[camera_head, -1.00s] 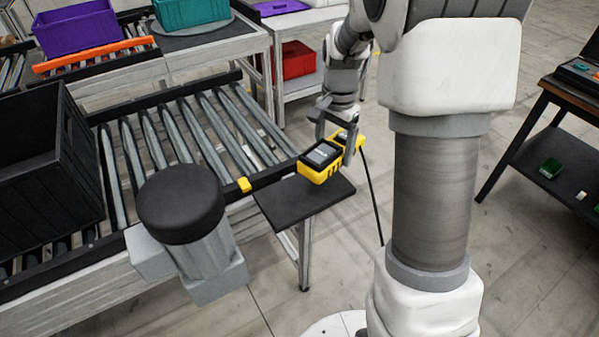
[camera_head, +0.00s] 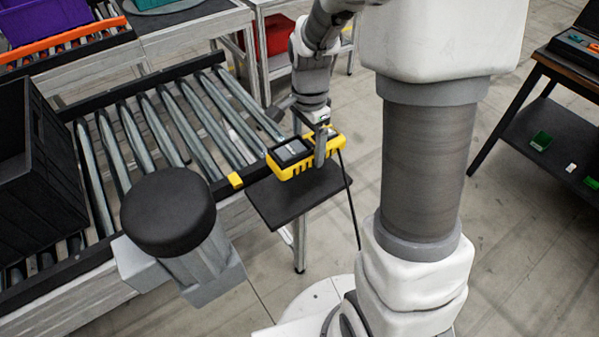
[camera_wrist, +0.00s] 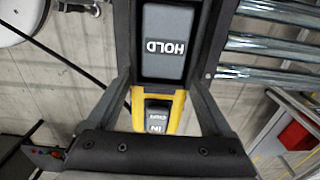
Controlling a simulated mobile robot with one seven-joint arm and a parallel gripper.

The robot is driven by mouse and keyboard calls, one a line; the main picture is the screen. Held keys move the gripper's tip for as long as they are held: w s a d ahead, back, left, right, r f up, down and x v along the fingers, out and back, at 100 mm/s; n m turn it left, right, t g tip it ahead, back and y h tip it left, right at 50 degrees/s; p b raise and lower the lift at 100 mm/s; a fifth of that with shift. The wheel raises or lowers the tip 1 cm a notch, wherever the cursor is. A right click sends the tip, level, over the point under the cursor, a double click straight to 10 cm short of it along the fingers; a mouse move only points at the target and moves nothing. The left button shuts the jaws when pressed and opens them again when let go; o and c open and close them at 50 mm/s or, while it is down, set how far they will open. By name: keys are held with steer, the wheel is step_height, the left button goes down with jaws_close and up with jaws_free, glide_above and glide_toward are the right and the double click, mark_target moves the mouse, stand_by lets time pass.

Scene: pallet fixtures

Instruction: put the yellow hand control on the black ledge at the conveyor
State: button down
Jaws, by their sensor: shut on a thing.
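The yellow hand control (camera_head: 300,160) has dark key faces and a cable trailing from its right end. In the wrist view, the hand control (camera_wrist: 170,98) shows a big key marked HOLD and a smaller key below it. My gripper (camera_head: 320,150) is shut on it from above, with one finger across its near side. The black ledge (camera_head: 290,198) is a flat plate at the conveyor's right end. The control is over the ledge's far part; I cannot tell whether it touches the ledge.
A round black-topped post (camera_head: 168,210) and a black crate (camera_head: 40,170) stand further left. A dark table (camera_head: 560,130) is at the right.

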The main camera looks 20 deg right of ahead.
mark_target(300, 183)
steer(key=shift+s+a+f, duration=1)
steer(key=shift+s+a, duration=0.15)
steer(key=shift+a, duration=0.1)
steer(key=shift+f, duration=2.05)
steer(key=shift+f+b, duration=0.25)
steer(key=shift+b, duration=0.05)
jaws_free()
steer(key=shift+r, duration=0.1)
